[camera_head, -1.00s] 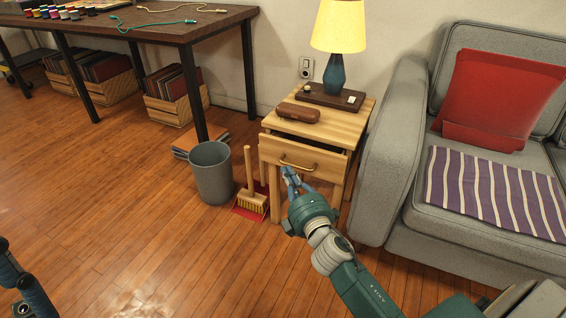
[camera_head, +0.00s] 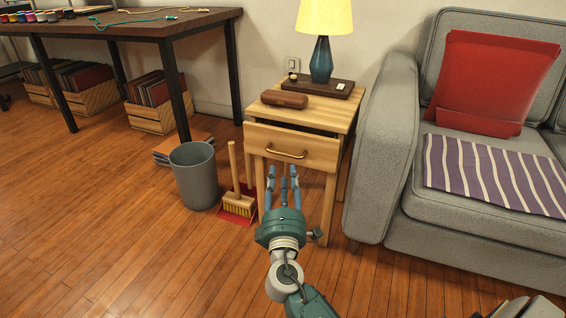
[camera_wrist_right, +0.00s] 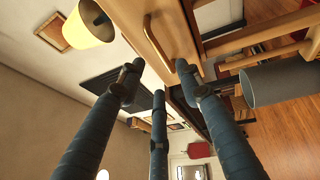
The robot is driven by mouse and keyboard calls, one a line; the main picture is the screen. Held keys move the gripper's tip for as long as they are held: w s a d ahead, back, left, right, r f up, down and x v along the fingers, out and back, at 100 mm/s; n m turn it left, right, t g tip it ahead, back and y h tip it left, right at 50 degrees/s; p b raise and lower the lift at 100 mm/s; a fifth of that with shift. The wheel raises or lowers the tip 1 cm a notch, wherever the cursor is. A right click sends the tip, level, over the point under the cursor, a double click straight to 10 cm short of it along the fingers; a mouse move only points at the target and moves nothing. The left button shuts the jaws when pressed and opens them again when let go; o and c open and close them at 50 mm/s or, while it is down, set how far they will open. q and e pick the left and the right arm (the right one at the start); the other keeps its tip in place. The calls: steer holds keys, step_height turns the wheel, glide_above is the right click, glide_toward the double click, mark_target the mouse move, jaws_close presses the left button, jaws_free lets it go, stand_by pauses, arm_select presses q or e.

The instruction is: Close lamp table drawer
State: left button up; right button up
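The wooden lamp table (camera_head: 338,122) stands beside the sofa. Its drawer (camera_head: 320,151) is pulled out, with a dark gap above its front. A brass handle (camera_head: 287,154) is on the drawer front and also shows in the right wrist view (camera_wrist_right: 152,42). My right gripper (camera_head: 283,172) is in front of the table, just below the handle in the head view. Its fingers are spread and hold nothing. In the right wrist view the fingers (camera_wrist_right: 158,78) point toward the drawer front, with the handle beyond them. Contact with the drawer cannot be told. My left gripper is out of view.
A lamp (camera_head: 321,60), a brown case (camera_head: 284,98) and a dark tray (camera_head: 322,88) are on the tabletop. A grey bin (camera_head: 195,177) and a brush (camera_head: 238,200) stand left of the table. The grey sofa (camera_head: 383,150) is close on the right.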

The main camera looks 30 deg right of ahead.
mark_target(283, 154)
steer(key=b+x, duration=0.1)
steer(key=x, duration=0.7)
steer(key=shift+w+d, duration=0.1)
jaws_close()
